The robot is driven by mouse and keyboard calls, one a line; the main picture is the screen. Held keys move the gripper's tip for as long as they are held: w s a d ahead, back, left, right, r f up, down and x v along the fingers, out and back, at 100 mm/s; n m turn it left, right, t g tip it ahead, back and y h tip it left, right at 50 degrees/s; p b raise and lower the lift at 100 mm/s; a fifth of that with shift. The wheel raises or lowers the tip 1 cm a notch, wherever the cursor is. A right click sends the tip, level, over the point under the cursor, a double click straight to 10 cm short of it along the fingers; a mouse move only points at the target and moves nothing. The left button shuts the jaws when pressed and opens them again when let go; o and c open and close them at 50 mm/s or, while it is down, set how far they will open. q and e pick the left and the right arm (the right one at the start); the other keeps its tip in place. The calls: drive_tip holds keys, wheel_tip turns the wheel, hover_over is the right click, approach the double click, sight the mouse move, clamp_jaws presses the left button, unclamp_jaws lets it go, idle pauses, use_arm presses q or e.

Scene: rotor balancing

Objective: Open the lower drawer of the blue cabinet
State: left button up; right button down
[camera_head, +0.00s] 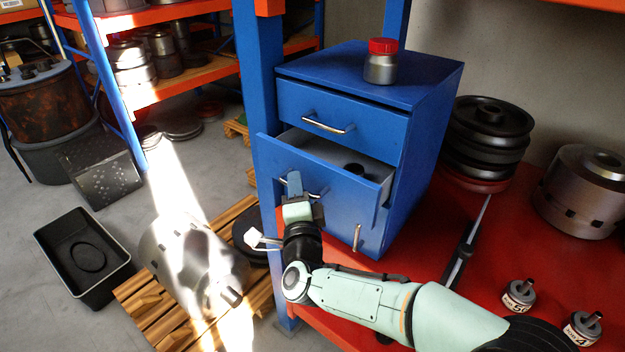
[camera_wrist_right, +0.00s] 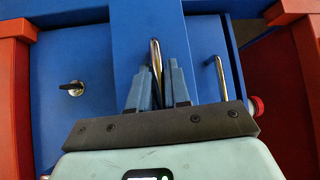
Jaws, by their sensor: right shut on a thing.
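The blue cabinet (camera_head: 428,95) stands on a red table. Its upper drawer (camera_head: 345,118) is shut, with a metal bar handle (camera_head: 328,126). The lower drawer (camera_head: 335,195) is pulled partly out, and a dark round thing (camera_head: 356,169) shows inside. My right gripper (camera_head: 296,187) is at the lower drawer's front and shut on its handle (camera_head: 314,192). In the right wrist view my gripper's blue fingers (camera_wrist_right: 157,88) stand on either side of the metal handle (camera_wrist_right: 155,56). My left gripper is not in view.
A red-lidded jar (camera_head: 381,62) stands on the cabinet. Below the drawer is another, upright handle (camera_head: 357,238). A blue rack post (camera_head: 262,130) is close at the left. Dark discs (camera_head: 490,125), a metal rotor (camera_head: 588,195) and small weights (camera_head: 518,296) sit on the table (camera_head: 425,235).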

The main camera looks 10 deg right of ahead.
use_arm(q)
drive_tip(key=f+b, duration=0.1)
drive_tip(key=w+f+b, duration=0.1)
drive_tip(key=b, duration=0.1)
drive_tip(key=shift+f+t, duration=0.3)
use_arm(e)
drive_tip(key=s+a, duration=0.9)
drive_tip(key=a, duration=0.3)
drive_tip(key=shift+s, duration=0.2)
drive_tip(key=c, duration=1.2)
unclamp_jaws()
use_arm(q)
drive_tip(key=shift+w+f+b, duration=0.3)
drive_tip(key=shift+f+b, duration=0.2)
use_arm(e)
drive_tip(key=s, duration=0.4)
drive_tip(key=s+a+f, duration=0.1)
drive_tip(key=s, duration=0.3)
drive_tip(key=s+f, duration=0.1)
drive_tip(key=s, duration=0.4)
drive_tip(key=shift+s+a, duration=0.1)
drive_tip(key=shift+a, duration=0.15)
